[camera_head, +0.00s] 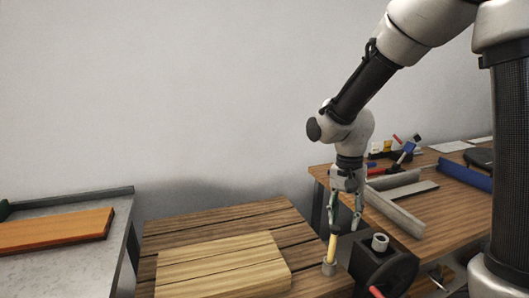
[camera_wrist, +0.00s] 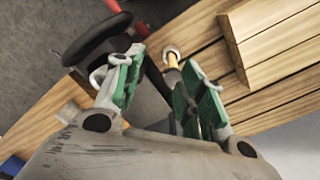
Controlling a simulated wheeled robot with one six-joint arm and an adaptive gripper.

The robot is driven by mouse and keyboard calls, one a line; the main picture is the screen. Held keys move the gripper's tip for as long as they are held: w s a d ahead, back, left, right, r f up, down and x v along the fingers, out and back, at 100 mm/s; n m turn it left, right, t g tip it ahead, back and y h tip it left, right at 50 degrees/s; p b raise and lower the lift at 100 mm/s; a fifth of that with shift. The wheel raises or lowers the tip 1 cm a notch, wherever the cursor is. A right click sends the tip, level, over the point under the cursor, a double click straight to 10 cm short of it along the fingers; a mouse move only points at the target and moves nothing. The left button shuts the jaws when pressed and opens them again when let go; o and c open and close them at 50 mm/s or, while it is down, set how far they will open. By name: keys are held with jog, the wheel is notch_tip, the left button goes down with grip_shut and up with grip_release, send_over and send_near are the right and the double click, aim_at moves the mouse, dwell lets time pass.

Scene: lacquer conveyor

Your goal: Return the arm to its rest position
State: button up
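My gripper (camera_head: 345,211) hangs pointing down above the wooden table, at its right side. In the wrist view its two green-padded fingers (camera_wrist: 158,80) stand apart with a gap between them. A brush-like tool with a yellow handle (camera_head: 333,246) stands nearly upright in a small grey cup (camera_head: 328,269) just below the fingers. In the wrist view the yellow handle (camera_wrist: 172,62) shows close beside the right finger, which hides part of it. I cannot tell whether they touch. My arm reaches down from the upper right.
A pale wooden board (camera_head: 222,266) lies on the slatted table. A black vise-like machine (camera_head: 382,265) stands close right of the cup. A workbench (camera_head: 460,205) with tools and a metal angle (camera_head: 397,205) is behind. An orange board (camera_head: 55,230) lies on the left conveyor.

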jog(key=s+d+r+n+t, duration=0.5)
jog(key=s+d+r+n, duration=0.1)
jog(key=s+d+r, duration=0.8)
jog(key=shift+s+r, duration=0.55)
jog(key=shift+s, duration=0.6)
